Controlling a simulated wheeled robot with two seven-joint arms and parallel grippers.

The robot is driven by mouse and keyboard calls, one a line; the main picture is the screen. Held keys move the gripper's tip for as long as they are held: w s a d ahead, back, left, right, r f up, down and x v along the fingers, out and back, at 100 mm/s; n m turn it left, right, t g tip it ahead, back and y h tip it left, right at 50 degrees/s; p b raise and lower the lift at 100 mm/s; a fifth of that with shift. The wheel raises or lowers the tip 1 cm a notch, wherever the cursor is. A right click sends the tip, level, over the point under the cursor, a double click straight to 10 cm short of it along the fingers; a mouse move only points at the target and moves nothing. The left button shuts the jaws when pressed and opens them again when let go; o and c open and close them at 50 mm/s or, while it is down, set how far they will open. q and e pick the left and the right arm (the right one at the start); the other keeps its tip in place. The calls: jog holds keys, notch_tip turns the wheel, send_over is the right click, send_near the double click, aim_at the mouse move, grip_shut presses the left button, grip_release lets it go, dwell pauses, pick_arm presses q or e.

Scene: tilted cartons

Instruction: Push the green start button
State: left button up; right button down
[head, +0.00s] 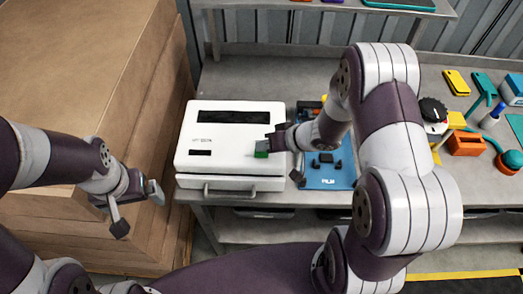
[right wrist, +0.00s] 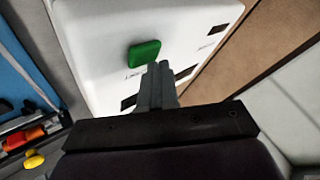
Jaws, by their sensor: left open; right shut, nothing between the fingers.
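The green start button (head: 261,149) is on the right part of the top of a white machine (head: 226,160) in the head view. In the right wrist view the button (right wrist: 144,52) is a rounded green block on the white surface. My right gripper (head: 272,144) is shut and empty, its fingertips close beside the button. In the right wrist view the shut fingers (right wrist: 157,68) end just beside the button; whether they touch it I cannot tell. My left gripper (head: 137,208) is open and empty, left of the machine by the cardboard cartons.
Large brown cartons (head: 95,60) fill the left side. The machine stands on a grey workbench (head: 230,75), with a front handle (head: 230,192). A blue mat (head: 328,176) with parts lies to its right. An orange block (head: 466,144) and other tools lie further right.

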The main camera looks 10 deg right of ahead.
aim_at(265, 153)
jog(key=shift+f, duration=0.45)
dwell(0.5)
jog(key=shift+r, duration=0.1)
jog(key=shift+r+p, duration=0.8)
jog(key=shift+p, duration=0.15)
jog(key=shift+r, duration=0.1)
notch_tip(265, 153, up, 5)
jog(key=p, duration=0.6)
dwell(0.5)
